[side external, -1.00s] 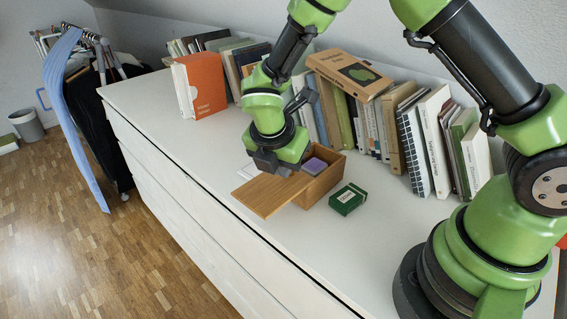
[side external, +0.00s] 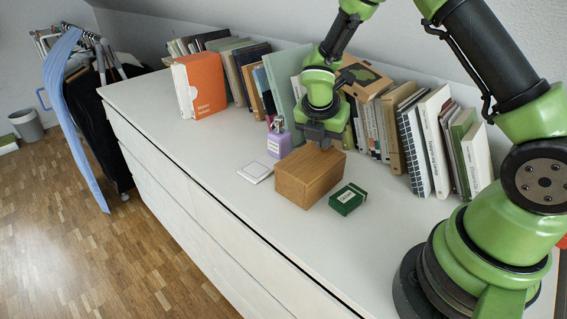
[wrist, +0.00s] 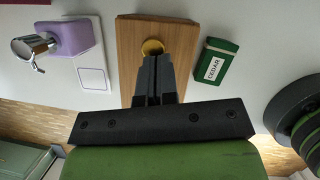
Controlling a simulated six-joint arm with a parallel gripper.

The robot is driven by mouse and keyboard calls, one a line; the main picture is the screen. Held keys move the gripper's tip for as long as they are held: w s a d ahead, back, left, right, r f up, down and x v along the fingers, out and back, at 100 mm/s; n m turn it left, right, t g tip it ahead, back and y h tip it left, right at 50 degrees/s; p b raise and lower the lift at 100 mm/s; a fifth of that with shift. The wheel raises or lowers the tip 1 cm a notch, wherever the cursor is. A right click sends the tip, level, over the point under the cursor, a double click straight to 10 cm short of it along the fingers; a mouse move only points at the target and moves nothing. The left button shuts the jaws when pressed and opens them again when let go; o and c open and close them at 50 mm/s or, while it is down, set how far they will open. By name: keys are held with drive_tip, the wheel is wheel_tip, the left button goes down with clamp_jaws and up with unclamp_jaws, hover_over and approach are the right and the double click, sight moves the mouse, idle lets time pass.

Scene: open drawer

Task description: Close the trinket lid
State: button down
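The wooden trinket box (side external: 308,182) stands on the white dresser top, and its flat wooden lid (wrist: 130,40) covers the whole top with no opening showing. A round yellow spot (wrist: 152,46) marks the lid in the wrist view; I cannot tell if it is a knob or a recess. My gripper (side external: 324,146) is over the back part of the lid, pointing down. In the wrist view its fingers (wrist: 156,62) are together right at the yellow spot, with nothing seen between them. I cannot tell whether the tips touch the lid. The inside of the box is hidden.
A green cedar box (side external: 348,198) sits close to the right of the trinket box. A purple soap dispenser (side external: 279,145) and a white square pad (side external: 255,172) are to its left. Books (side external: 395,130) line the wall behind. The front left dresser top is clear.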

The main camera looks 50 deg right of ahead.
sight(317, 162)
drive_tip(key=a, duration=0.2)
drive_tip(key=s+a, duration=0.1)
drive_tip(key=a, duration=0.1)
drive_tip(key=shift+s+a+r, duration=0.1)
drive_tip(key=shift+a+r, duration=0.1)
drive_tip(key=w+v, duration=0.1)
drive_tip(key=v, duration=0.8)
drive_tip(key=s+a+r+m+t+y, duration=0.2)
drive_tip(key=s+r+m, duration=0.4)
drive_tip(key=m, duration=0.6)
drive_tip(key=s+a+r+m+t+y, duration=0.1)
drive_tip(key=s+r+m+t+y, duration=0.3)
drive_tip(key=s+m, duration=0.7)
drive_tip(key=shift+s+a+r+m, duration=0.3)
drive_tip(key=shift+a+r+m, duration=0.1)
drive_tip(key=shift+r+m, duration=0.75)
